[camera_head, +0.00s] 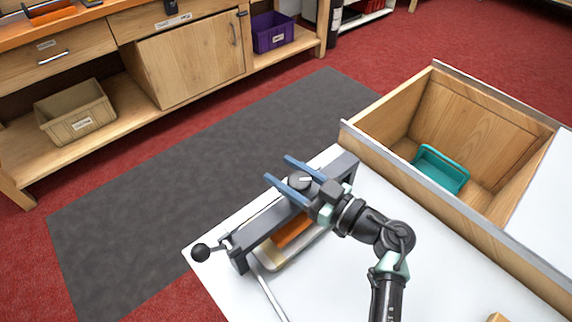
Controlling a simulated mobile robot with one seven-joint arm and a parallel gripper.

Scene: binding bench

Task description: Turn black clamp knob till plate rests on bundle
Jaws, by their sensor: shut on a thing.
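The clamp (262,228) is a dark grey bar frame standing on the white bench top. A round dark knob (301,183) with a pale mark sits on top of its bar. My gripper (278,168) reaches in from the right, its two blue fingers on either side of this knob and shut on it. An orange-brown bundle (294,230) lies under the bar, above a pale rounded base (281,262). The bar and my gripper hide the pressing plate, so I cannot tell whether it touches the bundle.
A black ball on a lever (200,252) sticks out at the clamp's left end, and a thin rod (268,293) lies in front. An open wooden drawer (390,112) holding a teal tray (440,170) is at right. The white bench top (350,275) is mostly clear.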

